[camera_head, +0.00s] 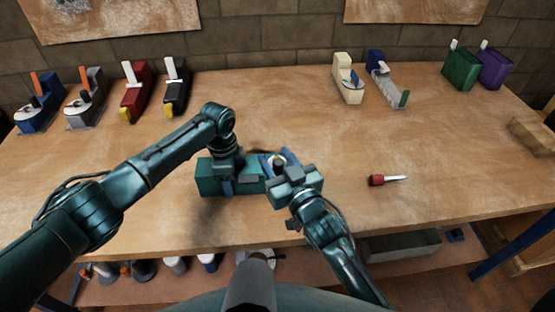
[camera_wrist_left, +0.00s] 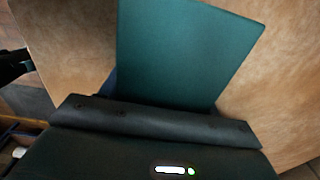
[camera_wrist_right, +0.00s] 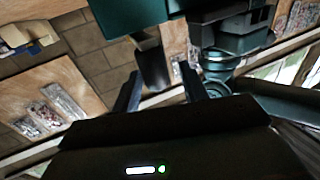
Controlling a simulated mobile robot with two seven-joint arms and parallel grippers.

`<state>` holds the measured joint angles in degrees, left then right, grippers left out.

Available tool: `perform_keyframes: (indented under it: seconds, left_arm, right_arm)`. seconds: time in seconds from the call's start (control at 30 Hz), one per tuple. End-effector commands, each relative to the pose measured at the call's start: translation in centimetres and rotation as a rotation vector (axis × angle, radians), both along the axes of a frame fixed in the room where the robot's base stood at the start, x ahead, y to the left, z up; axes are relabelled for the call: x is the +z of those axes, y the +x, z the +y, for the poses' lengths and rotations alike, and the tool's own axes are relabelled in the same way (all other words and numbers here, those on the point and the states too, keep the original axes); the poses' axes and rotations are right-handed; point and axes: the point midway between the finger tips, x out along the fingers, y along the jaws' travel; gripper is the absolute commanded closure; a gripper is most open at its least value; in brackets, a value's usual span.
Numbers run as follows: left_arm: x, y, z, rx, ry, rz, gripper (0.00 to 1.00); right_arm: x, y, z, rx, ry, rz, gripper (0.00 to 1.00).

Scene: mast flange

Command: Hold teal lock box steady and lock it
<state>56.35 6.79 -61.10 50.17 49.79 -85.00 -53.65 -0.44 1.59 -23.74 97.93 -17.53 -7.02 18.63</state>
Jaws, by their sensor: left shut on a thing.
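The teal lock box (camera_head: 207,177) lies on the bench near its front edge, with its middle partly hidden by my arms. My left gripper (camera_head: 228,184) is shut on the box from above, towards its left part. A flat teal face of the box fills the middle of the left wrist view (camera_wrist_left: 180,50). My right gripper (camera_head: 278,164) is at the right part of the box, beside a pale ring with a dark knob. In the right wrist view its fingers (camera_wrist_right: 158,88) stand apart, with a dark piece (camera_wrist_right: 152,64) beyond and between them. I cannot tell whether they touch it.
A red-handled screwdriver (camera_head: 376,180) lies right of the box. A green box (camera_head: 461,70) stands back right. The bench between boats and teal box is clear.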

Motion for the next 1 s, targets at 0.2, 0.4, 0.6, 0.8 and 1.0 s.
perform_keyframes:
  seconds: [0.2,0.4,0.6,0.8,1.0]
  left_arm:
    - [0.0,0.0,0.0,0.002,-0.002,0.000,0.72]
    - [0.0,0.1,0.1,0.003,-0.001,0.000,0.72]
    - [0.0,0.1,0.1,0.004,0.000,0.000,0.72]
    - [0.0,0.1,0.1,0.004,0.000,0.000,0.72]
    - [0.0,0.1,0.1,0.004,0.000,0.000,0.72]
  right_arm:
    - [-0.1,-0.1,-0.1,-0.001,-0.001,0.003,0.57]
    - [-0.3,-2.4,-1.0,-0.001,-0.001,0.005,0.57]
    - [-0.3,-6.6,-2.6,0.000,-0.002,0.006,0.57]
    - [-0.2,-9.8,-3.9,-0.001,-0.001,0.004,0.57]
    - [-0.1,-11.1,-4.4,0.000,0.000,0.001,0.57]
